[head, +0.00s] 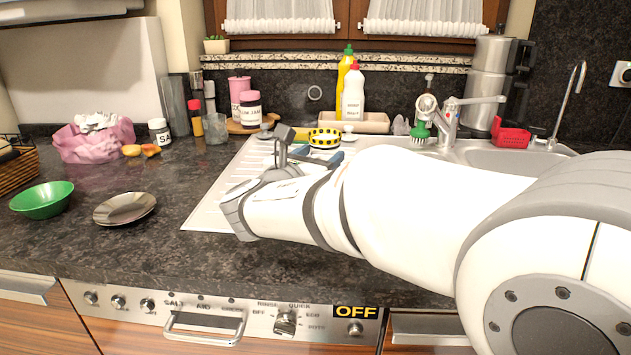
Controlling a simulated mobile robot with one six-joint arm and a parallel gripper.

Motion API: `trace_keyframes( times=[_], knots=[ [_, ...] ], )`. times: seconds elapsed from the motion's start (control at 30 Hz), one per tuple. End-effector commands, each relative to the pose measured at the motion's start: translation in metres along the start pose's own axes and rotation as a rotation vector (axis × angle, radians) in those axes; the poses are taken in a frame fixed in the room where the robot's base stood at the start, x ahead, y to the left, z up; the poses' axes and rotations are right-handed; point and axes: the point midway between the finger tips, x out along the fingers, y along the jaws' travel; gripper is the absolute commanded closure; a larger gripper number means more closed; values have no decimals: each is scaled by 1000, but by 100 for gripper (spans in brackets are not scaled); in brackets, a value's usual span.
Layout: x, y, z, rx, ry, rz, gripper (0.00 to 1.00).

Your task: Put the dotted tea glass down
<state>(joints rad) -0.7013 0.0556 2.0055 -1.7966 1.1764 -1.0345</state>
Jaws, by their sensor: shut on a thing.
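The dotted tea glass (324,138) is yellow with black dots and shows above the drainboard, left of the sink. Its lower part is hidden behind my gripper (318,152). My gripper is shut on the glass, with my white arm reaching in from the right. I cannot tell whether the glass's base touches the surface beneath it.
The ribbed drainboard (212,211) is partly covered by my arm. A green bowl (42,200) and a dark plate (124,208) sit on the left counter. A clear glass (215,129) and jars stand behind. The counter between plate and drainboard is clear.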

Motion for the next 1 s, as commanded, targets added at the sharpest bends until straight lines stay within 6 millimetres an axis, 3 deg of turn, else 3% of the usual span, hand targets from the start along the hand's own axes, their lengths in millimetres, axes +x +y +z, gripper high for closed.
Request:
trace_keyframes(
  times=[0.3,0.7,0.73,1.0],
  knots=[
    [1,0,-46,-1,0,-1,100],
    [1,-1,-51,0,-1,-3,100],
    [1,-1,-50,1,0,-3,40],
    [2,-2,-49,0,0,-4,21]
  ],
)
